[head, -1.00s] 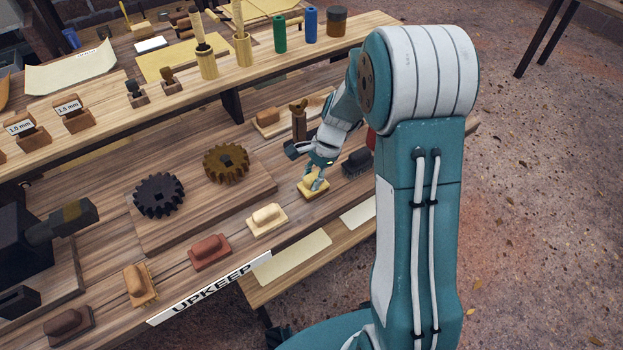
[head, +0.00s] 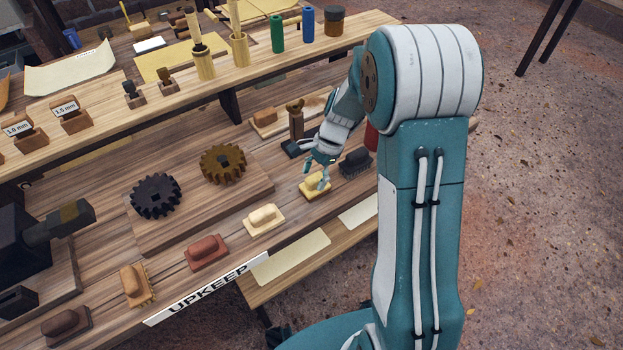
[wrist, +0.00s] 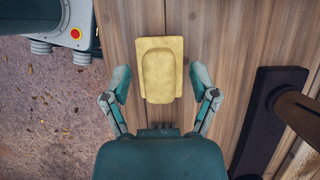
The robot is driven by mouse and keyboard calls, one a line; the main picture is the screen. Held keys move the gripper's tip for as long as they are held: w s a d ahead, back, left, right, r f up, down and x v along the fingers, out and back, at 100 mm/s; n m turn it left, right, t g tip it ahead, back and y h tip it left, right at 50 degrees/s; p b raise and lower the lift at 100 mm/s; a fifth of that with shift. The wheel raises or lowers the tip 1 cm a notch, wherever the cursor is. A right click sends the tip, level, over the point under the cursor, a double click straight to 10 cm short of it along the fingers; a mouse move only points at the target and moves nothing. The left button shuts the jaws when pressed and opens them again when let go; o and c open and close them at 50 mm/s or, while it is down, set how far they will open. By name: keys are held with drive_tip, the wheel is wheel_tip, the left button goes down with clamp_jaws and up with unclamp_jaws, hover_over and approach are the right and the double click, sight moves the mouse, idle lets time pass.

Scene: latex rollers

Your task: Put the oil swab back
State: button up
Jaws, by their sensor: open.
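A yellow pad with a raised yellow grip, which I take for the oil swab (head: 313,190), lies flat near the front edge of the wooden bench, at the right part of a row of similar tools. My gripper (head: 320,172) is just above it. In the wrist view the swab (wrist: 160,75) lies between the two spread fingertips of my gripper (wrist: 160,84), with a gap on each side. The gripper is open and holds nothing.
A cream pad (head: 264,219) and a red pad (head: 207,252) lie to the left. A dark bristled brush (head: 355,163) is close on the right. A wooden-handled tool on a dark base (head: 297,120) stands behind. An "UPKEEP" label (head: 207,288) is on the bench's front edge.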

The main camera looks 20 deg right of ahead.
drive_tip(key=v, duration=1.1)
drive_tip(key=s+a+r+n+t+h, duration=0.1)
drive_tip(key=s+r+n+t, duration=0.1)
drive_tip(key=s+r+n, duration=0.2)
drive_tip(key=s+a+r+n+t+h, duration=0.2)
drive_tip(key=s+r+n, duration=0.2)
drive_tip(key=s, duration=0.7)
drive_tip(key=s+a+r+n+t+h, duration=0.1)
drive_tip(key=s+r+n+t, duration=0.2)
drive_tip(key=s+n, duration=0.3)
drive_tip(key=shift+s+a+r, duration=0.25)
drive_tip(key=shift+s+r, duration=0.2)
drive_tip(key=shift+s, duration=0.2)
